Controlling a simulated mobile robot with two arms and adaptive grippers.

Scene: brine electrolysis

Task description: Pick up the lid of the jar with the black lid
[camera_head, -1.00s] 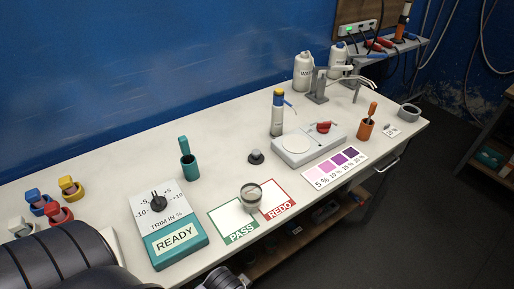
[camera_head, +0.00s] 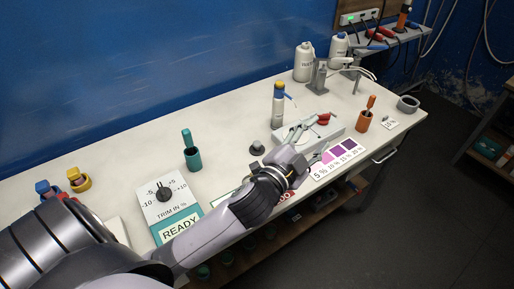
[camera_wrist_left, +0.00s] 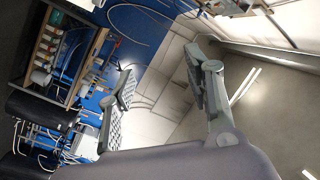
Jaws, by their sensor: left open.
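A small dark piece with a knob on top (camera_head: 257,149) stands on the white table in the head view, left of the balance. I cannot tell whether it is a loose lid or a lidded jar. The glass jar seen earlier near the PASS and REDO cards is hidden behind my left arm. My left gripper (camera_head: 311,142) is open and seems empty, over the front of the balance, right of the dark piece. Its spread fingers also show in the left wrist view (camera_wrist_left: 158,75), with no jar between them. My right gripper is not in view.
A teal holder (camera_head: 192,153) and the READY trim box (camera_head: 163,192) are to the left. An orange holder (camera_head: 363,121) is to the right. The table's back middle is clear.

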